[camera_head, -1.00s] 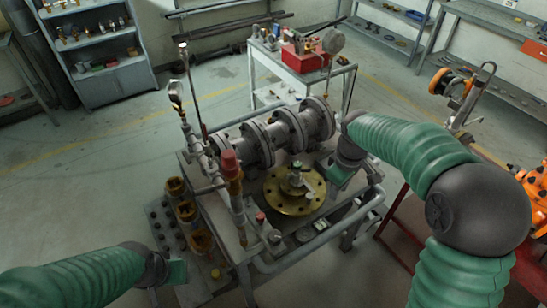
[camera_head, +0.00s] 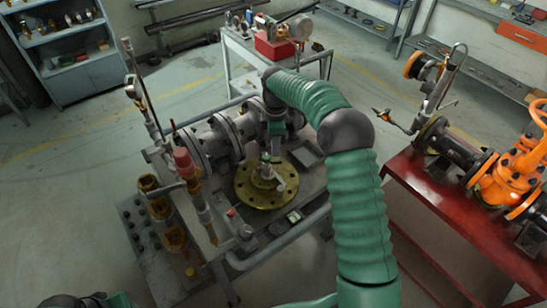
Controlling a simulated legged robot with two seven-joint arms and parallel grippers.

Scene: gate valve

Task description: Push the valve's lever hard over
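A round brass flange (camera_head: 250,197) with bolt holes lies on the metal bench, with a small valve (camera_head: 265,171) standing on its middle. A short pale piece (camera_head: 281,184) on the valve's right side looks like its lever; it is small and hard to make out. My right gripper (camera_head: 284,120) hangs behind the valve, close to the grey flanged pipe, apart from the pale piece. Its fingers are small and partly hidden by my arm, so their opening is unclear. My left gripper (camera_head: 118,300) barely shows at the bottom left edge, far from the valve.
The grey flanged pipe (camera_head: 219,141) runs behind the brass flange. A red-topped upright fitting (camera_head: 184,163) and several brass fittings (camera_head: 160,208) stand to the left. A red table (camera_head: 432,225) with an orange valve (camera_head: 510,178) is at the right. Open floor lies left.

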